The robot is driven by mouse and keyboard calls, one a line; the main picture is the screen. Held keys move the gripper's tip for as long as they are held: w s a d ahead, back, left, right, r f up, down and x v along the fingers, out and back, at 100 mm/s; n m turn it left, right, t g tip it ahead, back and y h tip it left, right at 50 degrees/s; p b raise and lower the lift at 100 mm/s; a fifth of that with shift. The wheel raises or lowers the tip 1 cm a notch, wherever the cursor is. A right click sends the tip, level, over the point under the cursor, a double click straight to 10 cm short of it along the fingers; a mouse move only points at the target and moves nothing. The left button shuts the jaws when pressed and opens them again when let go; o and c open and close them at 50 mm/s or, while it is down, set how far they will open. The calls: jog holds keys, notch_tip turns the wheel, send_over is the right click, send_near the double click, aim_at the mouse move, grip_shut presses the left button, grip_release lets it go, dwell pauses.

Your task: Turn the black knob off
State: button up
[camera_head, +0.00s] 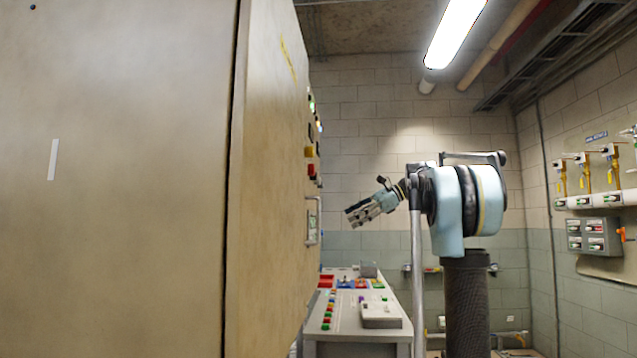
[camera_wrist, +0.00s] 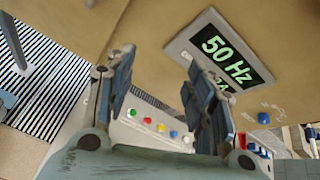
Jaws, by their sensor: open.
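My gripper (camera_head: 358,214) is at the end of the outstretched arm in the head view, beside the panel face of the big beige cabinet (camera_head: 268,190) and apart from it. In the wrist view my gripper (camera_wrist: 160,62) has its two fingers spread, with nothing between them. A display reading 50 Hz (camera_wrist: 226,55) is on the beige panel beyond the right finger. A blue button (camera_wrist: 263,118) is on the same panel, lower right. I cannot make out a black knob for certain; the cabinet's controls show edge-on in the head view, among them a small red one (camera_head: 311,171).
A control desk (camera_head: 335,335) with coloured buttons stands below the gripper. A metal handle (camera_head: 313,222) sticks out from the cabinet face. Pipes with yellow valves (camera_head: 585,178) and a grey switch box (camera_head: 594,238) are on the right wall. Free air lies around the gripper.

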jog(key=w+d+r+m+y, duration=0.3)
jog(key=w+r+m+y, duration=0.2)
jog(key=w+r, duration=1)
jog(key=a+r, duration=0.1)
jog(key=a, duration=1.6)
jog(key=shift+s, duration=0.15)
jog(key=c, duration=1.1)
